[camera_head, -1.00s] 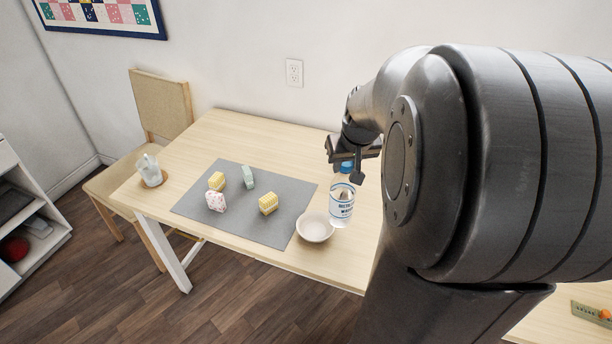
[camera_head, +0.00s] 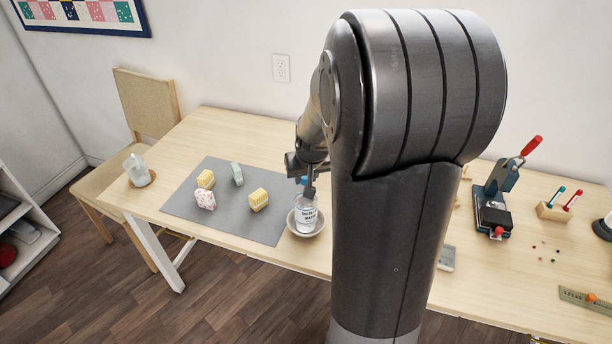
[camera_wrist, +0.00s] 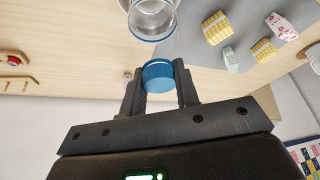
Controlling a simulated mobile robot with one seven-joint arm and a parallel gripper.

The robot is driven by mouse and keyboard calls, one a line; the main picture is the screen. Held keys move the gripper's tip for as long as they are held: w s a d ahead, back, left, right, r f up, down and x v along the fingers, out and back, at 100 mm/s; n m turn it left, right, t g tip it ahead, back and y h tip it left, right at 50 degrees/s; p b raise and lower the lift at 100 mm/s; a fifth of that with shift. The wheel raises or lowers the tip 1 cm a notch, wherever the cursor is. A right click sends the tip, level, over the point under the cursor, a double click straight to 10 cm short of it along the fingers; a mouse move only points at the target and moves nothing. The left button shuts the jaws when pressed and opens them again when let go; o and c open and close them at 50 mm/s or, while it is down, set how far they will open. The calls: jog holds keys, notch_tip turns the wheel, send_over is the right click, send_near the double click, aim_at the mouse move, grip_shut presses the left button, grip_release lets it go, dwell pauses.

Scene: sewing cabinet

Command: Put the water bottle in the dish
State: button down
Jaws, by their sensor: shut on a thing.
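The water bottle (camera_head: 305,214) is clear with a printed label and a blue cap. It stands about upright over the pale round dish (camera_head: 310,235), its lower part within the rim's outline. I cannot tell whether its base touches the dish. My gripper (camera_head: 307,184) is at the top of the bottle, partly hidden by my arm. In the wrist view, the fingers of my gripper (camera_wrist: 157,72) are shut on the blue cap (camera_wrist: 158,77), and the clear bottle body (camera_wrist: 152,22) extends beyond it.
A grey mat (camera_head: 228,222) with several small patterned blocks lies left of the dish. A white pitcher (camera_head: 137,170) stands at the table's left end. A press with a red handle (camera_head: 497,200) and a pen holder (camera_head: 553,211) stand on the right. My arm hides the table's middle.

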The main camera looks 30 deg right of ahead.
jog(key=shift+f, duration=0.15)
jog(key=c, duration=1.1)
grip_release()
jog(key=v, duration=1.2)
jog(key=s+a+r+n, duration=0.1)
jog(key=s+a+r, duration=0.1)
jog(key=s+a, duration=0.4)
jog(key=s+a+r+n+t+y, duration=0.1)
jog(key=s+a+r, duration=0.1)
jog(key=s+a, duration=0.4)
jog(key=s, duration=0.5)
jog(key=shift+a, duration=0.4)
jog(key=shift+s, duration=0.1)
